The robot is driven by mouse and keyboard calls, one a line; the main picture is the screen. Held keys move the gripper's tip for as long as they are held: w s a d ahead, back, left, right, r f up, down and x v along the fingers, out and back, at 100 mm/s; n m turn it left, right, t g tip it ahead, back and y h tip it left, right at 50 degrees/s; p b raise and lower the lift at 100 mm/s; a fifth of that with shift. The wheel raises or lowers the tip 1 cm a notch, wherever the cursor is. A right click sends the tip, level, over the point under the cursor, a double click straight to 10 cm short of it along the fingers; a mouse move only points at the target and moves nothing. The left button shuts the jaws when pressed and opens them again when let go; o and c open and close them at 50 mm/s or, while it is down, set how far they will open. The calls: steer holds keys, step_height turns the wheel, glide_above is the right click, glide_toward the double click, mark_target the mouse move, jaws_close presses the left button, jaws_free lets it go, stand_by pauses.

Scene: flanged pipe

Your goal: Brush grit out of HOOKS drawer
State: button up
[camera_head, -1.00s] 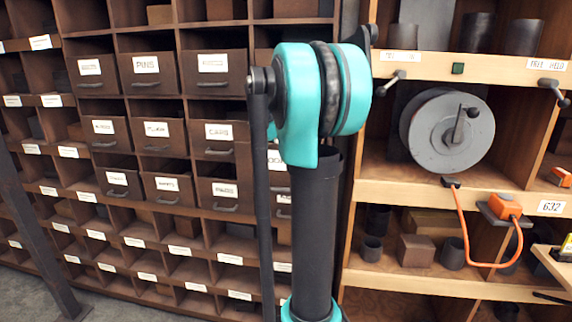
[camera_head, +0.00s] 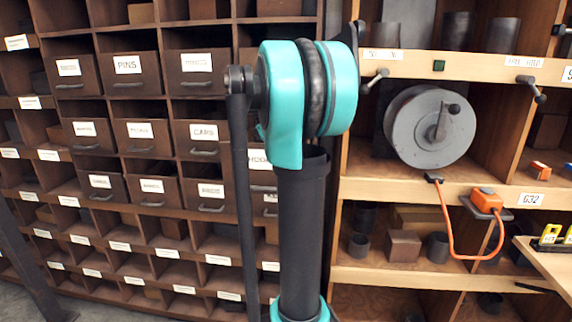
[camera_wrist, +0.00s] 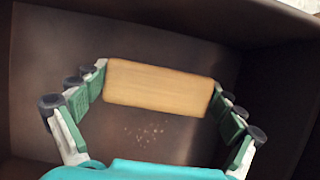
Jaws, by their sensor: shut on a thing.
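My gripper (camera_wrist: 159,84) is shut on a pale wooden brush block (camera_wrist: 158,90), one finger at each end, in the wrist view. Its bristles are not visible. The block is inside or just over a dark brown drawer interior (camera_wrist: 60,40). A small patch of pale grit (camera_wrist: 148,133) lies on the drawer floor, below the block in the picture. In the head view the HOOKS drawer front (camera_head: 261,170) shows only partly behind my arm. My gripper and the brush are hidden there.
Other labelled drawers, such as PINS (camera_head: 128,75) and CAPS (camera_head: 203,142), sit in the brown cabinet left of my arm. On the right, a lighter shelf holds a grey cable reel (camera_head: 405,125) and an orange plug (camera_head: 487,202) on a cord. Drawer walls stand close around the fingers.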

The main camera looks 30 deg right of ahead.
steer(key=shift+o, duration=0.2)
steer(key=shift+w+a, duration=0.8)
steer(key=shift+a, duration=0.45)
steer(key=shift+w+a, duration=0.85)
steer(key=shift+a, duration=0.35)
steer(key=shift+w+a, duration=0.8)
steer(key=shift+a, duration=0.45)
steer(key=shift+s+d, duration=0.7)
steer(key=shift+d, duration=0.35)
steer(key=shift+c, duration=0.2)
steer(key=shift+o, duration=0.2)
steer(key=shift+s+d+f, duration=0.1)
steer(key=shift+s+d, duration=0.6)
steer(key=shift+d, duration=0.25)
steer(key=shift+r, duration=6.8)
steer(key=shift+c, duration=0.2)
steer(key=shift+r, duration=0.75)
